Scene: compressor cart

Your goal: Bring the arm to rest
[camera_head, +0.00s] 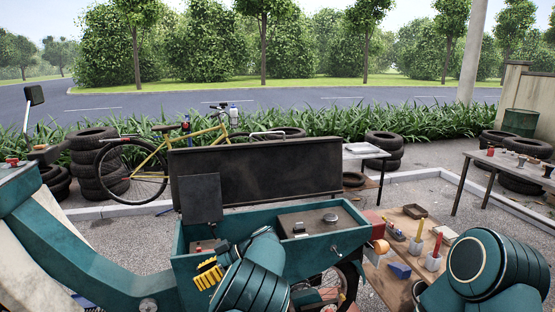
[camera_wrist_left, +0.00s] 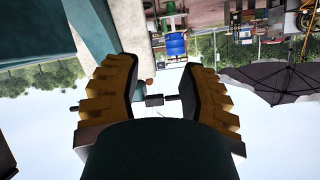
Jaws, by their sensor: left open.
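My left gripper (camera_head: 209,273) has yellow ribbed fingers and shows in front of the teal cart box (camera_head: 300,256), at its left part. My left arm comes up from the bottom edge there and hides part of the box. In the left wrist view, the two fingers of the gripper (camera_wrist_left: 160,97) stand wide apart. No held object shows between them. A small dark rod shape shows in the gap; I cannot tell what it is. My right arm shows at the lower right of the head view, but its gripper is out of view.
The cart's dark raised lid (camera_head: 255,172) stands behind the box. A wooden bench (camera_head: 400,222) with small tools and bottles is to the right. A table (camera_head: 513,166) stands far right. Tyres (camera_head: 93,160) and a yellow bicycle (camera_head: 180,155) are behind. Bare gravel lies between.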

